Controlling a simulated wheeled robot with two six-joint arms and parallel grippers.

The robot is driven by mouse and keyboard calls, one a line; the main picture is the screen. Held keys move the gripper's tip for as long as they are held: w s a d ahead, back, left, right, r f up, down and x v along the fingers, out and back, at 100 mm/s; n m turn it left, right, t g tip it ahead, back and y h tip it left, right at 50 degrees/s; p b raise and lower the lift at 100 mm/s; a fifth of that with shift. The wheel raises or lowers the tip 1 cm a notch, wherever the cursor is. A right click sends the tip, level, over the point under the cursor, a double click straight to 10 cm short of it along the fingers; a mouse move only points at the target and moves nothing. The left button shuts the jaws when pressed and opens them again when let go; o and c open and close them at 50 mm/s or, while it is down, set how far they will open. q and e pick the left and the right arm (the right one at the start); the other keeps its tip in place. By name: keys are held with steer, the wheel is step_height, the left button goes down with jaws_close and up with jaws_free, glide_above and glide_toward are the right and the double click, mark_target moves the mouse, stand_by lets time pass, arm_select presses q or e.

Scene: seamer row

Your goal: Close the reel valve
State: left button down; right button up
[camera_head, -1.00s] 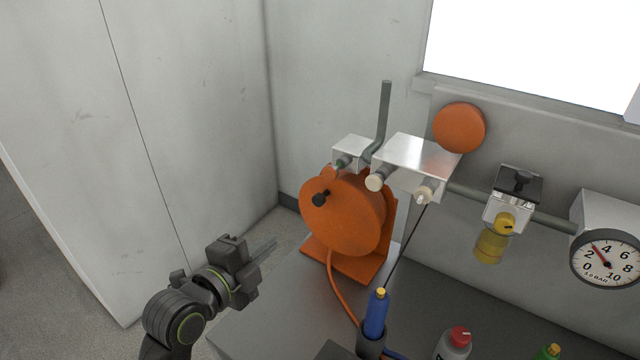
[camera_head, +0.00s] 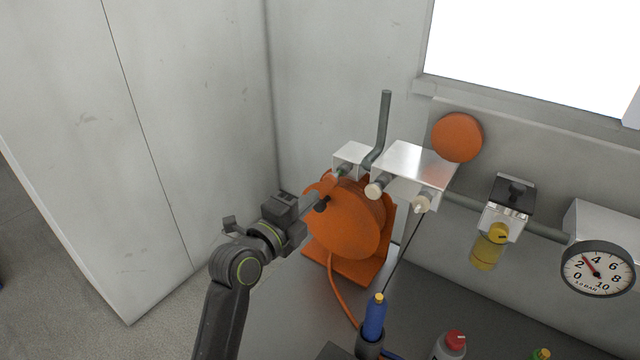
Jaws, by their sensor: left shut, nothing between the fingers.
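The orange hose reel (camera_head: 345,225) stands on an orange bracket at the back of the bench. Above it, a small silver block (camera_head: 352,157) carries a grey stub fitting. A small orange lever-like piece (camera_head: 319,186) shows below that fitting, at the reel's upper left; I take it for the reel valve's handle. My left gripper (camera_head: 314,208) is shut and empty. Its fingertips are in front of the reel's left edge, close to the dark knob on the reel and just below the orange piece. I cannot tell whether they touch. My right gripper is not in view.
A silver manifold (camera_head: 412,166) and a grey upright pipe (camera_head: 383,125) are right of the fitting. A yellow-bowled regulator (camera_head: 487,248) and a gauge (camera_head: 598,270) are further right. A blue tool (camera_head: 375,318) and bottles stand in front. A pale cabinet is left.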

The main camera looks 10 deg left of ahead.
mark_target(328, 182)
arm_select(q)
steer(key=shift+p+x, duration=0.85)
steer(key=shift+x, duration=1.25)
steer(key=shift+w+d+f+b, duration=0.15)
steer(key=shift+w+b, duration=0.2)
steer(key=shift+b, duration=0.25)
steer(key=shift+w+d+b, duration=0.2)
steer(key=shift+w+b, duration=0.35)
steer(key=shift+b, duration=0.05)
steer(key=shift+r, duration=0.35)
